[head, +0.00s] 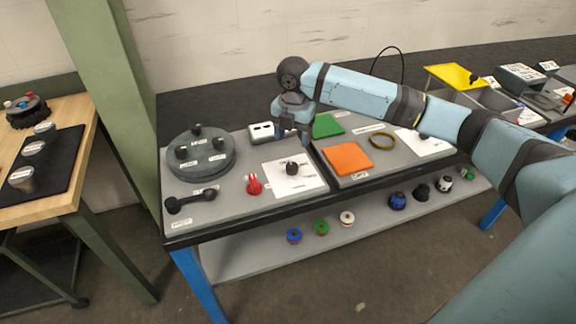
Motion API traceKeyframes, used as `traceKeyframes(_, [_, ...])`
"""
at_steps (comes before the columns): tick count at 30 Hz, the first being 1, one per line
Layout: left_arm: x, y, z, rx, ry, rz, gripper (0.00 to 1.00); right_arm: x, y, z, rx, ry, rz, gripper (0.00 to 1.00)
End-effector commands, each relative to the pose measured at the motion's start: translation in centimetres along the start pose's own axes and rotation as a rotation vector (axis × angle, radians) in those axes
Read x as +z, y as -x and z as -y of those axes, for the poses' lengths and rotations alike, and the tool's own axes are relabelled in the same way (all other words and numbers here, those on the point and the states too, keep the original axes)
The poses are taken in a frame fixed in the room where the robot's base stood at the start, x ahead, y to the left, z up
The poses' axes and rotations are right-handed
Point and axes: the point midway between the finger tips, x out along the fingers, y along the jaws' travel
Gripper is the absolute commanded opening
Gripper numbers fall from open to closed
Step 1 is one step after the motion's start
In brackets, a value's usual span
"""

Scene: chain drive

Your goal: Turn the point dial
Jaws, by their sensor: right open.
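A black dial knob (292,169) sits on a white card (312,182) on the grey board, left of the orange square. I take it to be the point dial; its markings are too small to read. My right gripper (292,137) points down above and behind the knob in the picture, open and apart from it. A second white card (436,145) with a dark knob lies farther right, partly hidden by my right arm. My left gripper is out of view.
A red handle (254,184) stands left of the card. A round grey turntable (214,166) with black knobs and a black bar (190,201) lie farther left. An orange square (348,158), a green square (327,125) and a ring (382,141) are right of the gripper.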

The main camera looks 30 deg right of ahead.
Motion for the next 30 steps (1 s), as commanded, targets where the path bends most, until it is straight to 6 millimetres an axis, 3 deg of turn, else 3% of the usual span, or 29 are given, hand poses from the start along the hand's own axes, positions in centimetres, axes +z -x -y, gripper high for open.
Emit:
traceKeyframes(9, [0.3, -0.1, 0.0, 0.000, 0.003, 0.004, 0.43, -0.1, -7.0, 0.0, -0.001, -0.002, -0.001, 0.63])
traceKeyframes(15, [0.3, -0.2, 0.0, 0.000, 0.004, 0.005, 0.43, 0.0, -9.8, 0.0, 0.000, -0.001, 0.001, 0.63])
traceKeyframes(28, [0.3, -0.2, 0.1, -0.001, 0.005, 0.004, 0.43, 0.0, -10.9, -0.1, 0.002, -0.002, 0.001, 0.63])
traceKeyframes(29, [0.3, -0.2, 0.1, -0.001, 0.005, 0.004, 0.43, 0.0, -10.9, -0.1, 0.002, -0.002, 0.001, 0.60])
traceKeyframes(30, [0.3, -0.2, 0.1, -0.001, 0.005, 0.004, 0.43, 0.0, -10.9, -0.1, 0.002, -0.002, 0.001, 0.51])
